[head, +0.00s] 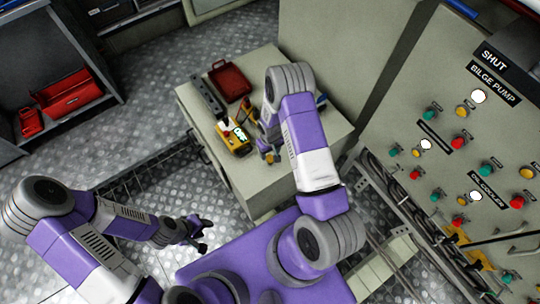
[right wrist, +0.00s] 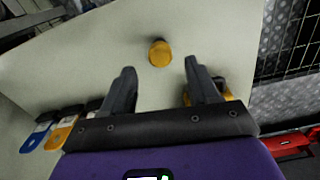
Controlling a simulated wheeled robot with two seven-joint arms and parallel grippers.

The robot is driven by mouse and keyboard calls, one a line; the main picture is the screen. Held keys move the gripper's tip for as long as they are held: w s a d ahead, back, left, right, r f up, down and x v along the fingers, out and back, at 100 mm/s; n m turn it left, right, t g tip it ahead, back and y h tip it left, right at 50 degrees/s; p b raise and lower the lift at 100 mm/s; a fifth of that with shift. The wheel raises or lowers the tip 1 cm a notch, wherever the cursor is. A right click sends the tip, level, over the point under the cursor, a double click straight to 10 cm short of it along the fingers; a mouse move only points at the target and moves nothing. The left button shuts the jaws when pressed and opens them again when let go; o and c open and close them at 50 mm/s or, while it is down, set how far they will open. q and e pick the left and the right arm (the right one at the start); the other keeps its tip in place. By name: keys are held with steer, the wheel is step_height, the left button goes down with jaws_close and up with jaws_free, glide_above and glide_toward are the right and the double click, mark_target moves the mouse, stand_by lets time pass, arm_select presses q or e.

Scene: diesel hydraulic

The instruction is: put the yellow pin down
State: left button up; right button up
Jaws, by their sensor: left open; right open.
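The yellow pin (right wrist: 159,53) stands on the pale cabinet top (right wrist: 100,50), its round head showing in the right wrist view. My right gripper (right wrist: 159,68) is open and empty. Its fingertips are apart, with the pin just beyond and between them in that view; I see no contact. In the head view my right gripper (head: 264,146) is low over the cabinet's near edge, partly hidden by my arm, with a small yellow spot (head: 269,157) beside it. My left gripper (head: 200,229) is open and empty, off to the left over the metal floor.
A yellow device (head: 236,141), a dark rail-like block (head: 207,97) and a red tray (head: 231,81) occupy the cabinet top. Blue and yellow tagged items (right wrist: 58,133) lie near the right gripper. A control panel (head: 450,120) stands at the right. Red boxes (head: 67,93) sit on a left shelf.

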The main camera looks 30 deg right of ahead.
mark_target(270, 159)
step_height(270, 159, up, 4)
steer(key=shift+r+p, duration=0.1)
steer(key=shift+p, duration=0.25)
steer(key=s+a+r+m+y, duration=0.1)
steer(key=s+a+y, duration=0.3)
steer(key=s+a, duration=1.1)
steer(key=shift+s+a+r+m+t, duration=0.3)
steer(key=shift+s+a+r+m, duration=0.15)
steer(key=shift+m, duration=0.25)
steer(key=shift+f, duration=0.15)
